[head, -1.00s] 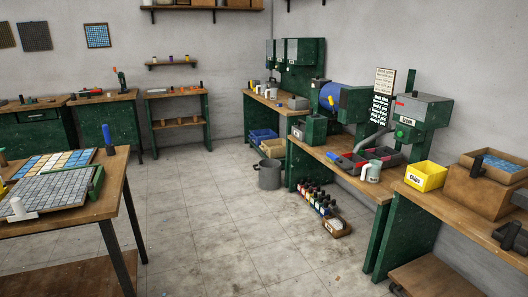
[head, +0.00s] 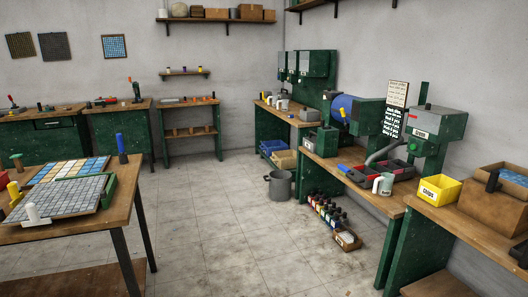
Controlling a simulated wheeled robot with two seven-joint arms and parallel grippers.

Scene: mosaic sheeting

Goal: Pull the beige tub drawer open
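A small beige tub (head: 284,160) sits low under the far bench by the right wall, near the floor. A blue tub (head: 271,147) is just behind and left of it. The grey bucket (head: 279,186) stands on the floor in front and hides part of the view near it. The tub is small in the picture, and I cannot tell how far it is pushed in. Neither of my grippers shows in the head view.
A work table (head: 118,209) with mosaic sheets stands at left. Several bottles (head: 327,212) and a small box (head: 346,240) stand on the floor before the right benches. A yellow bin (head: 438,190) sits on the near right bench. The tiled floor (head: 215,215) between is clear.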

